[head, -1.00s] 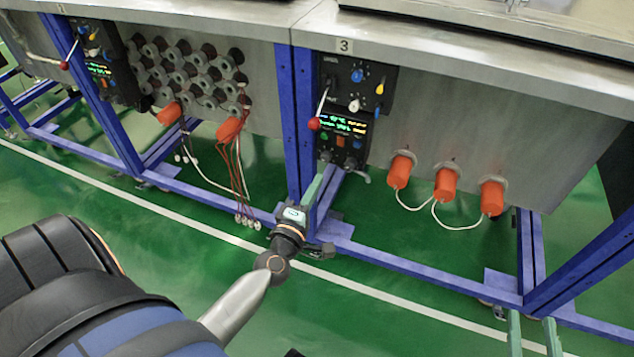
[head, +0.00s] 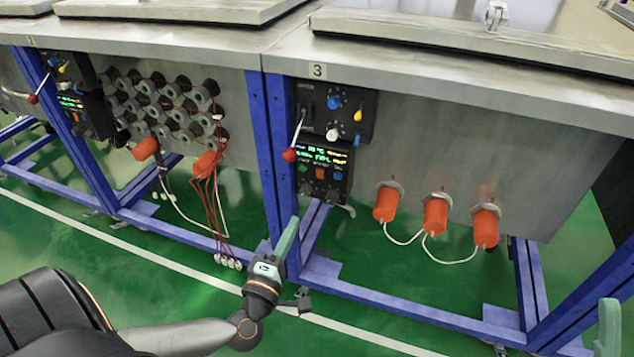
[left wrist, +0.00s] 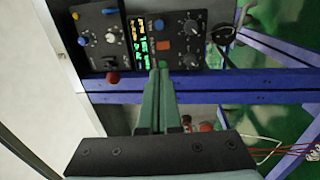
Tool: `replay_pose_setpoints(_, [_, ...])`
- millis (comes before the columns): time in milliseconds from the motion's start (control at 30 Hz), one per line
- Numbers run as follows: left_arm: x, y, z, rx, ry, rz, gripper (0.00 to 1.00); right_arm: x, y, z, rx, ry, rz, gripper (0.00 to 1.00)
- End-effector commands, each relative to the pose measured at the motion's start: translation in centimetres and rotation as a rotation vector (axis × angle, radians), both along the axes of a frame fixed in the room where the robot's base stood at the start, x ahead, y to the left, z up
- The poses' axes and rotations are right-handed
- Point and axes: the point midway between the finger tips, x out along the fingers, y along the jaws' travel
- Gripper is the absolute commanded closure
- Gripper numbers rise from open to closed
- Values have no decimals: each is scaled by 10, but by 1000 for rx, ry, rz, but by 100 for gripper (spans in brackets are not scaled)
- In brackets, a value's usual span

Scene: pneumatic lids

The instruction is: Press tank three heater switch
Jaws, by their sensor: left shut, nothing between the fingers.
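The tank three control panel (head: 330,112) is a black box under the tank's rim, below the label "3" (head: 317,71). In the left wrist view the panel appears turned, with the display (left wrist: 140,40) and orange switch (left wrist: 163,45) near the fingertips. My left gripper (head: 290,222) is shut and empty, below and in front of the panel. Contact is not visible. One finger of my right gripper (head: 608,320) shows at the lower right.
A lever with a red ball (head: 289,155) stands out at the panel's left side. Blue frame posts (head: 283,150) stand beside it. Orange plugs (head: 435,213) with white cables are to the right. The green floor in front is clear.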

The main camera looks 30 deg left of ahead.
Motion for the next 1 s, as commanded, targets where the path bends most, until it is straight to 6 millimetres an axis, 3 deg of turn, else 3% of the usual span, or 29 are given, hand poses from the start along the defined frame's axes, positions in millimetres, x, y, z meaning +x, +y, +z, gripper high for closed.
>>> replay_pose_setpoints(267, [0,0,0,0,0,0,100,0,0,0,0,1,0,50])
replay_pose_setpoints(433, [12,2,1,1,-3,-1,100,0,0,-3,2,3,2,50])
replay_pose_setpoints(1000, [110,26,12,1,-3,-1,100,2,1,-32,27,26,27,50])
